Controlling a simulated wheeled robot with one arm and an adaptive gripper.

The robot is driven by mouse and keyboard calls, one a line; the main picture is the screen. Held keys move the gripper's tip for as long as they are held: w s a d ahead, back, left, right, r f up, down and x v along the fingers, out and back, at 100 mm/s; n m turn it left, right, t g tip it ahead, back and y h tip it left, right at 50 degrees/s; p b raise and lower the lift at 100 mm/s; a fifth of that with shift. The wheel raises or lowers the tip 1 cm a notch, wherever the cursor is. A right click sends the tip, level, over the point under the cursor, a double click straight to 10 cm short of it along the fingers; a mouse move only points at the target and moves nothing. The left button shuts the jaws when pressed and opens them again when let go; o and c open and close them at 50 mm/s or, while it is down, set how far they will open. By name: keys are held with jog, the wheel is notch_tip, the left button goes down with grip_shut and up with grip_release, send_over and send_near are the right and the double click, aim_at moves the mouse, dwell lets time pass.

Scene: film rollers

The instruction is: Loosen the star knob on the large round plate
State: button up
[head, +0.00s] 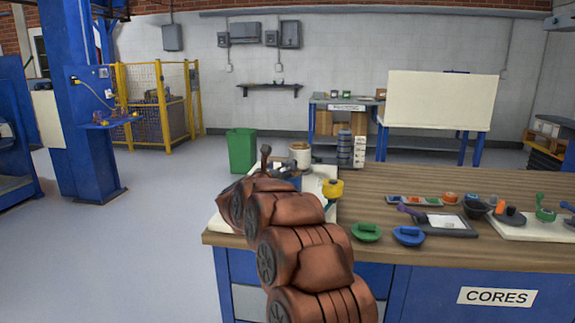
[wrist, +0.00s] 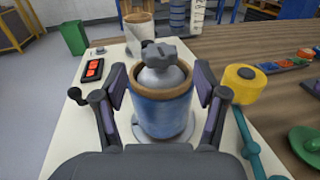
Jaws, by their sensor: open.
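In the wrist view a dark grey star knob (wrist: 165,54) sits on a grey dome at the top of an upright roll (wrist: 163,110) with a blue side and brown rim. A grey round plate (wrist: 180,136) shows under the roll, partly hidden by it. My gripper (wrist: 162,88) is open, with one finger to the left and one to the right of the roll, below the knob's height. Whether the fingers touch the roll I cannot tell. In the head view my brown arm hides most of this area.
The roll stands on a pale base (wrist: 60,155) with a red-lit display box (wrist: 92,69). A yellow-topped part (wrist: 240,85) stands close right of my gripper. A pale roll (wrist: 139,27) stands behind. Green (head: 366,232) and blue (head: 408,236) knobs lie on the wooden bench.

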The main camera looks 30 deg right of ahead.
aim_at(285, 165)
jog(key=shift+p+x, duration=0.35)
jog(key=shift+x, duration=2.35)
jog(key=shift+f, duration=0.1)
jog(key=shift+c, duration=0.3)
jog(key=c, duration=1.1)
